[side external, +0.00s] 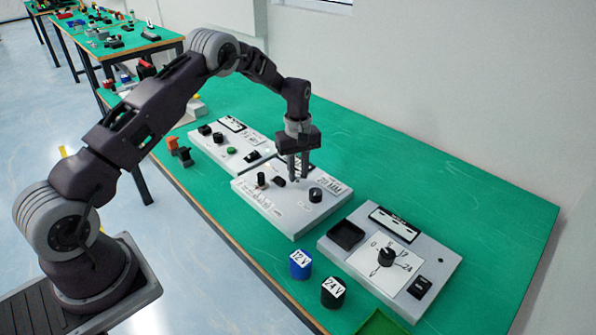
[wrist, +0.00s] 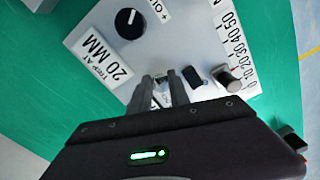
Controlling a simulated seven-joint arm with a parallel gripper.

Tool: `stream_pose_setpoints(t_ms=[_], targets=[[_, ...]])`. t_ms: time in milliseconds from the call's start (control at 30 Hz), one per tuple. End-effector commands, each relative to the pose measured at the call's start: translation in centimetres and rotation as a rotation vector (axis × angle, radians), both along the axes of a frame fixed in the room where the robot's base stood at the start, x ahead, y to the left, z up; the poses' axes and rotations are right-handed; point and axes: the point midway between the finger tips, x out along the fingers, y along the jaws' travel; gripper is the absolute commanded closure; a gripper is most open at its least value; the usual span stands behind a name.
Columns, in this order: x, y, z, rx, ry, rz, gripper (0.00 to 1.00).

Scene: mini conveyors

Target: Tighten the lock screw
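A light-grey panel (side external: 297,222) on the green table carries a round black dial (side external: 315,195), dark upright posts and a "20 MM" label. The wrist view shows the same panel with the dial (wrist: 129,22), the "20 MM" label (wrist: 105,63), a dark knob (wrist: 193,76), a grey-topped post (wrist: 228,78) and a printed 0–50 scale (wrist: 238,50). My gripper (side external: 297,178) points down over the panel, left of the dial. In the wrist view its fingers (wrist: 160,78) are apart, with a small pale spot between them. I cannot tell which part is the lock screw.
Another panel (side external: 228,146) lies behind, towards the left. A panel with a rotary selector (side external: 388,257) lies to the right. Blue "12 V" (side external: 300,265) and black "24 V" (side external: 333,292) cylinders stand near the front edge. The table's back right (side external: 450,190) is clear.

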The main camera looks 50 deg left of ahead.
Motion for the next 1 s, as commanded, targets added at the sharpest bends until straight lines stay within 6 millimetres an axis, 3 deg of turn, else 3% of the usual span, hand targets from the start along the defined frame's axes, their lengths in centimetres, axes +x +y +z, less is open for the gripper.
stream_pose_setpoints(t_ms=[467, 1000], targets=[[-0.01, 0.02, 0.06, 0.000, -0.001, -0.092, 1.00], [-0.15, 0.17, 0.09, -0.001, -0.001, -0.571, 1.00]])
